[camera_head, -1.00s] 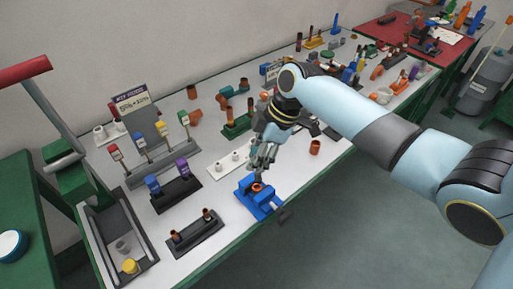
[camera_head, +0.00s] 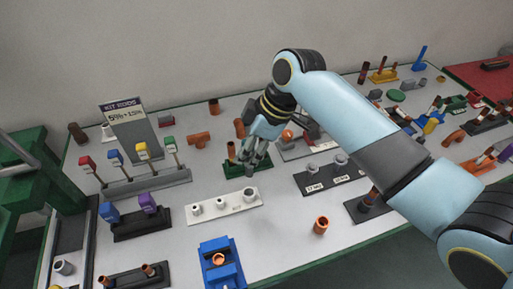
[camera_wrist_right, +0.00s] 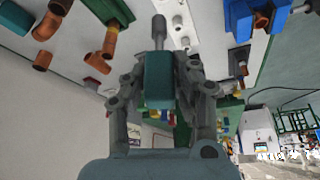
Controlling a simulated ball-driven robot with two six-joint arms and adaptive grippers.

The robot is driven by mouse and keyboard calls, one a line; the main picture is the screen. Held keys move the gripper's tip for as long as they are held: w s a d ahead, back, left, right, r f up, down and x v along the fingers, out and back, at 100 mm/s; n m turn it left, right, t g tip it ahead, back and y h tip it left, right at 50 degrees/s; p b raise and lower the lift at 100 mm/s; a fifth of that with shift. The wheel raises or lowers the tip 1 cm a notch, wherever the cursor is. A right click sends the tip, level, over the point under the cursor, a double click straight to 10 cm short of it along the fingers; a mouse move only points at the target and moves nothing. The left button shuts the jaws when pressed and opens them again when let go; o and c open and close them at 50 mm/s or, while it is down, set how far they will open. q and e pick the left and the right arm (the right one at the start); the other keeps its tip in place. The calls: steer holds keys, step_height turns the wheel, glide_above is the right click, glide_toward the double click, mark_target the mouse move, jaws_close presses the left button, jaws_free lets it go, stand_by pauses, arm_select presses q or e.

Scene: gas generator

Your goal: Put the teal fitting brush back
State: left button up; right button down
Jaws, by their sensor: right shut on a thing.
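My right gripper (camera_head: 252,155) is shut on the teal fitting brush. In the right wrist view, the brush's teal handle (camera_wrist_right: 158,82) sits between the fingers, and its grey shaft ends in a dark head pointing away from the palm. In the head view the fingers mostly hide the brush. The gripper is over or just in front of a green holder (camera_head: 236,170) with copper pipes; I cannot tell whether the brush touches it. My left gripper is in neither current view.
A white rack of white fittings (camera_head: 238,209) stands in front of the gripper. A blue vise (camera_head: 236,275) holding a copper fitting is nearer. A loose copper coupling (camera_head: 321,225) stands to the right. A grey rack with coloured tools (camera_head: 150,186) is at left.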

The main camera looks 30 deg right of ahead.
mark_target(248, 169)
steer(key=shift+a+f, duration=0.15)
steer(key=shift+f, duration=0.05)
arm_select(q)
steer(key=shift+a+f, duration=0.15)
steer(key=shift+a, duration=0.6)
arm_select(e)
steer(key=shift+a, duration=0.15)
steer(key=shift+r+p, duration=0.15)
steer(key=shift+p, duration=0.15)
steer(key=shift+s+f+b, duration=0.1)
steer(key=shift+f+b, duration=1.15)
steer(key=shift+f, duration=1.15)
arm_select(q)
steer(key=shift+d+f, duration=0.3)
steer(key=shift+f, duration=0.5)
steer(key=shift+a+r+p, duration=0.1)
steer(key=shift+r+p, duration=0.35)
steer(key=shift+p, duration=0.05)
steer(key=shift+r, duration=0.2)
steer(key=shift+f, duration=0.15)
arm_select(e)
steer(key=shift+f, duration=0.2)
